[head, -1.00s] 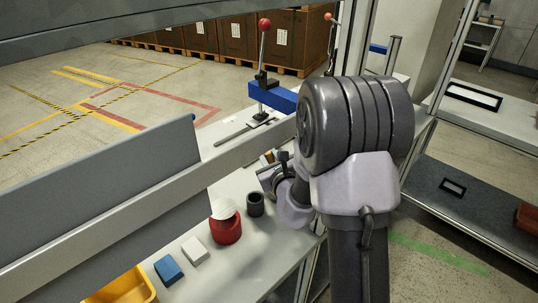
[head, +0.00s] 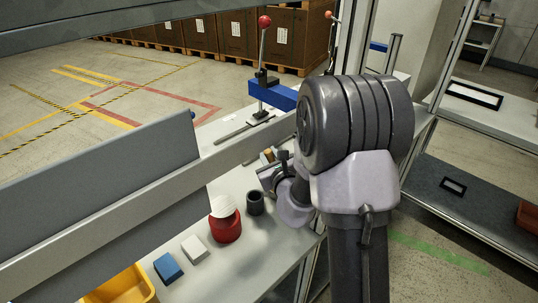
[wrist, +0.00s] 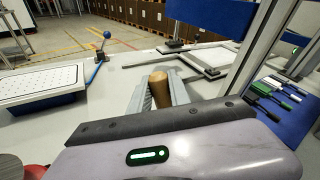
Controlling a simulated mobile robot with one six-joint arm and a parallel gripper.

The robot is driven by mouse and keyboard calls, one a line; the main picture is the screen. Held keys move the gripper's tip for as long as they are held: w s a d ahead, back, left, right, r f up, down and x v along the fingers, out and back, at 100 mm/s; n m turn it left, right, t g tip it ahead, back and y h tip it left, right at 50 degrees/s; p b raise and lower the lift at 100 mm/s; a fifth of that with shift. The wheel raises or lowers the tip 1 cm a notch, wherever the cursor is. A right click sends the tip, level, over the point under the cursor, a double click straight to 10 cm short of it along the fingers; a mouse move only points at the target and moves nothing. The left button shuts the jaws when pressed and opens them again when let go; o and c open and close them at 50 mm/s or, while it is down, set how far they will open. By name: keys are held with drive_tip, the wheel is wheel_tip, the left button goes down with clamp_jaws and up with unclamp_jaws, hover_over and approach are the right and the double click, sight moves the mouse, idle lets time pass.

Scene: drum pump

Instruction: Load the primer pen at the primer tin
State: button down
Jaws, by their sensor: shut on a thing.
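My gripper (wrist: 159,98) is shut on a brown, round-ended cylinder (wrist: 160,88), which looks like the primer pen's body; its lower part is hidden. In the head view my gripper (head: 269,172) is above the bench, partly hidden by my arm, with a bit of brown (head: 268,156) showing at it. A red tin (head: 226,231) with a white, tilted piece (head: 222,206) on top, possibly the primer tin, stands on the bench to the left of and nearer than my gripper. It is apart from the gripper.
A dark open cup (head: 255,203) stands between the red tin and my gripper. A white block (head: 194,249), a blue block (head: 168,268) and a yellow bin (head: 125,287) are nearer. A red-knobbed lever clamp (head: 264,75) stands behind. A grey rail (head: 130,205) crosses the left side.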

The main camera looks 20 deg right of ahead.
drive_tip(key=shift+f, duration=0.5)
idle(1.0)
wheel_tip(320, 180, up, 7)
drive_tip(key=p, duration=0.6)
drive_tip(key=shift+r, duration=0.2)
drive_tip(key=shift+f, duration=0.15)
